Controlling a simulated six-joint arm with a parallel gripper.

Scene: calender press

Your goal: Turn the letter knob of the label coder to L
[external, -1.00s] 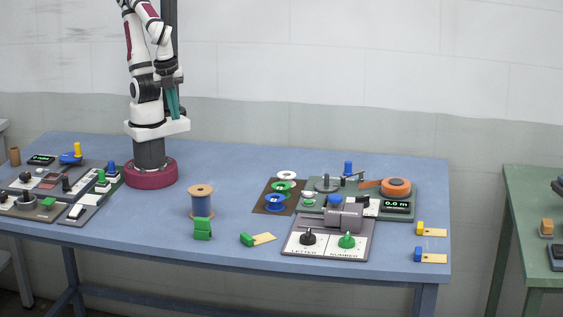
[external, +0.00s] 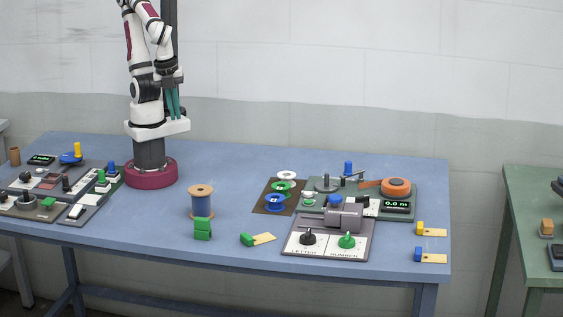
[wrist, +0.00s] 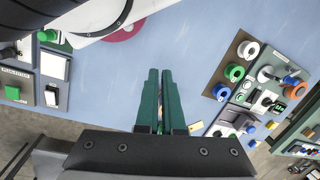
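The label coder (external: 328,252) is at the right front of the blue table in the external view, a white-faced panel with a grey cylinder at its back. Its letter knob (external: 308,238) is black and sits at the left, above the word LETTER. The green number knob (external: 347,241) sits to its right. The letter marks are too small to read, so the knob's setting cannot be told. My gripper (external: 173,115) is raised beside my arm's base, far left of the coder, with teal fingers pointing down. In the wrist view my gripper (wrist: 161,72) shows a narrow gap and holds nothing visible.
A green-ended tag (external: 262,239) lies left of the coder. An orange-reel device (external: 397,187) is behind it. More control panels (external: 60,188) fill the left end.

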